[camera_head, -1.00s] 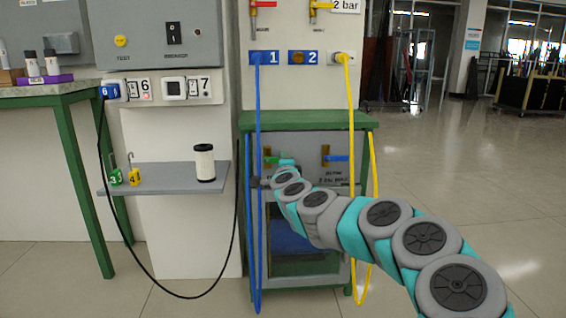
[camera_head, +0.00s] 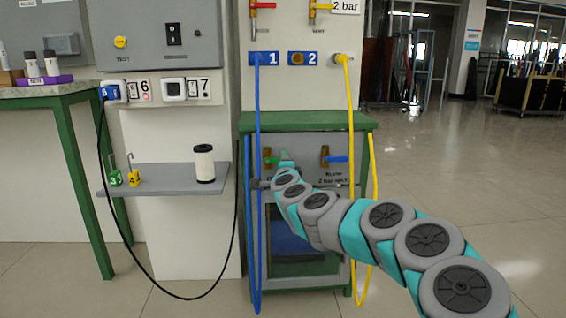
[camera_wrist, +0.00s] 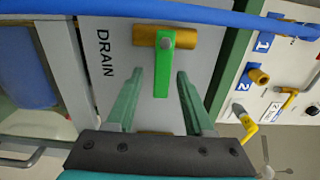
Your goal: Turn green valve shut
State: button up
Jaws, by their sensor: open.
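The green valve has a green lever (camera_wrist: 164,75) on a brass body (camera_wrist: 185,38), beside the word DRAIN on a grey panel. In the wrist view the lever stands across the brass body, at about a right angle. My gripper (camera_wrist: 157,73) is open, one finger on each side of the lever's lower part, with visible gaps on both sides. In the head view my gripper (camera_head: 284,160) is at the cabinet front, just right of the green valve (camera_head: 268,160), and partly hides it.
A blue-handled valve (camera_head: 338,159) is to the right on the same panel. A blue hose (camera_head: 259,210) hangs just left of the green valve and crosses the top of the wrist view. A yellow hose (camera_head: 352,130) hangs to the right. A shelf (camera_head: 160,179) is at left.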

jog(key=s, duration=0.7)
jog(key=shift+s, duration=0.25)
